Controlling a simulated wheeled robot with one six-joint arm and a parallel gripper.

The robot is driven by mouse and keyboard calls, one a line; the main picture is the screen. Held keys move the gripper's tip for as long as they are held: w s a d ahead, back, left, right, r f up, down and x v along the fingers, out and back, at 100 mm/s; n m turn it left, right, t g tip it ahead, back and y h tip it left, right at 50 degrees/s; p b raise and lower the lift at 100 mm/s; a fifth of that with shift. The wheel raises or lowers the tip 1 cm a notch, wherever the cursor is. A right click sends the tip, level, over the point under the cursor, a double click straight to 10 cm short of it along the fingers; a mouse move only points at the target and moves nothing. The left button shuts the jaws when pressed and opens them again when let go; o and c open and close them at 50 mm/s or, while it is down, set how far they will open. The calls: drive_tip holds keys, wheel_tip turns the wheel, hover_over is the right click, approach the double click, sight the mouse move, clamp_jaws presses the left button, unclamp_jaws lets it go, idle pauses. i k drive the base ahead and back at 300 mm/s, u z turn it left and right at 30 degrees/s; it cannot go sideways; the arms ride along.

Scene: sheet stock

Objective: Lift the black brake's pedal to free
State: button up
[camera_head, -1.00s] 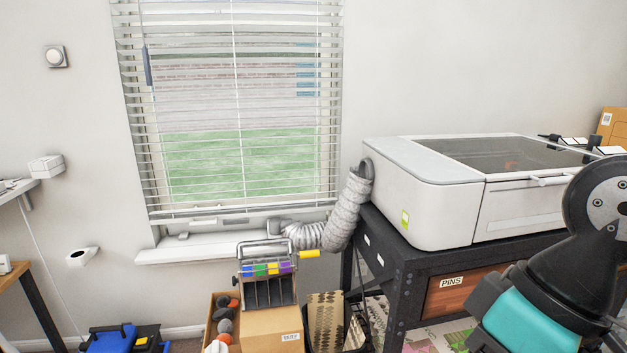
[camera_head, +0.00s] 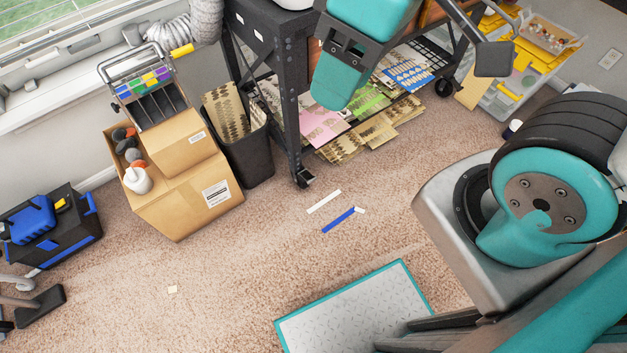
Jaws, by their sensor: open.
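The black cart (camera_head: 262,50) stands at the top centre in the head view. A small black caster (camera_head: 304,179) sits under its near leg, on the carpet. The brake pedal there is too small to make out clearly, and I cannot tell its position. Another black caster (camera_head: 443,88) shows under the cart farther right.
A black bin (camera_head: 250,160) and cardboard boxes (camera_head: 185,195) stand left of the near caster. Sheets (camera_head: 375,132) fill the cart's low shelf. White and blue strips (camera_head: 338,220) lie on the carpet. Carpet between is mostly clear.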

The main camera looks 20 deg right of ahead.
sight(455, 82)
drive_tip(key=z, duration=2)
drive_tip(key=i, duration=2)
drive_tip(key=u, duration=0.6)
